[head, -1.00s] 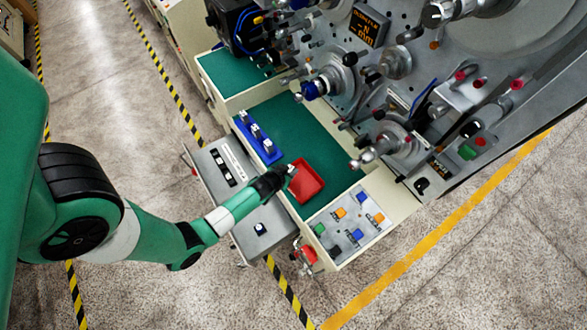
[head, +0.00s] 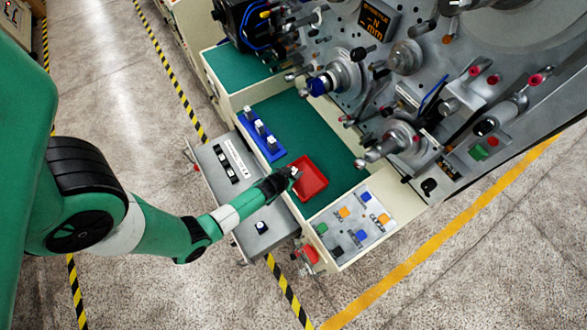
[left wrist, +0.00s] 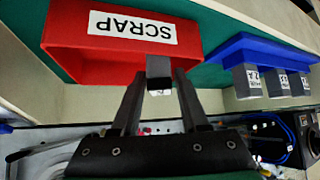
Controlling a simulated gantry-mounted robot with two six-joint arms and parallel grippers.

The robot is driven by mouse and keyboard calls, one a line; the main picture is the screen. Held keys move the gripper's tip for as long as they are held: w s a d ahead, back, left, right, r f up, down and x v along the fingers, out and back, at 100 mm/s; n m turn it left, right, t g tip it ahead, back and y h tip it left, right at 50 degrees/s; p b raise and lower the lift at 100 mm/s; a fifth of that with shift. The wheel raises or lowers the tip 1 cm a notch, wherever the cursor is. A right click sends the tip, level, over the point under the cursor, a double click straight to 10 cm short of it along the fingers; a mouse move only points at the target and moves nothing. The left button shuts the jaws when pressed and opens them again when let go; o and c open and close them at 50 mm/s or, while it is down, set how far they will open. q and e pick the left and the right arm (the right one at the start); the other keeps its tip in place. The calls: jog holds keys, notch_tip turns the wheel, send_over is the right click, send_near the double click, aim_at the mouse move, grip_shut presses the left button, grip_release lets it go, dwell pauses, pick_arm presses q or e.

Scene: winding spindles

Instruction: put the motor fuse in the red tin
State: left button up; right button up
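The red tin (head: 312,184) sits on the green mat beside the blue rack; in the left wrist view its wall (left wrist: 75,35) carries a label reading SCRAP. My left gripper (head: 294,172) is at the tin's left edge in the head view. In the left wrist view its two fingers (left wrist: 158,80) are closed around a small grey block (left wrist: 159,66), which looks like a fuse. Its marking cannot be read. The block overlaps the tin's near wall in that view; I cannot tell whether they touch. My right gripper is not in view.
The blue rack (head: 270,151) holds three grey blocks with pale tops, and shows at right in the left wrist view (left wrist: 260,50). A button panel (head: 350,225) lies in front of the tin. The spindle machine's knobs stand beyond the green mat (head: 300,128).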

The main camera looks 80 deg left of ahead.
pick_arm(q)
jog(key=shift+s+d+r, duration=0.1)
jog(key=shift+r, duration=0.25)
jog(key=p+v, duration=0.4)
jog(key=v, duration=0.7)
jog(key=shift+s+d+p, duration=0.15)
jog(key=shift+p, duration=0.2)
jog(key=shift+r, duration=0.15)
